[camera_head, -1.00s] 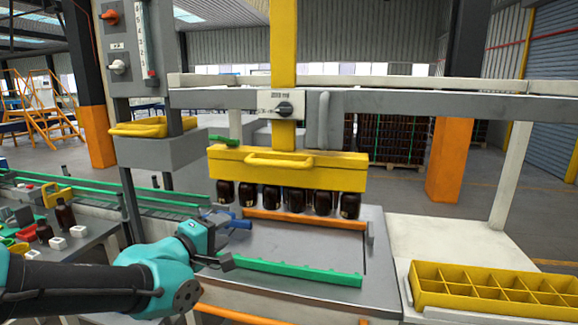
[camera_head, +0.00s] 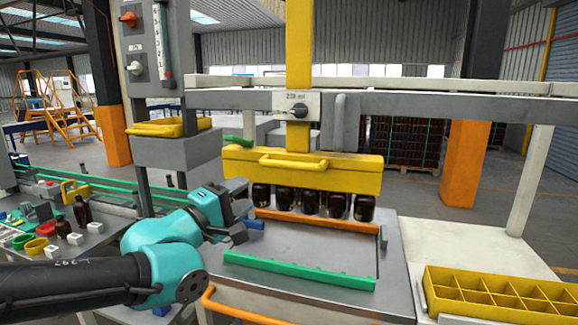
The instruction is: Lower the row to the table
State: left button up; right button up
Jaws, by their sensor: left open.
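A row of several dark amber bottles (camera_head: 312,202) hangs upright, necks up, under the yellow lifting head (camera_head: 350,174). Their bottoms show in front of or just above the orange rail, above the grey table (camera_head: 300,252); the exact gap is hard to tell. The head has a yellow bar handle (camera_head: 293,161) on its front and a green lever (camera_head: 236,140) at its left end. My right gripper is not in view.
An orange rail (camera_head: 318,226) and a green notched rail (camera_head: 300,273) lie along the table. A yellow divided crate (camera_head: 490,295) stands at the right. A control panel (camera_head: 145,45) stands above left. Loose bottles and small parts (camera_head: 75,215) lie on the left bench.

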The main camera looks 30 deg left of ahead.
aim_at(286, 167)
pick_arm(q)
jog(key=x, duration=1.5)
jog(key=shift+w+d, duration=0.1)
jog(key=shift+w, duration=0.2)
jog(key=shift+r, duration=0.1)
grip_shut()
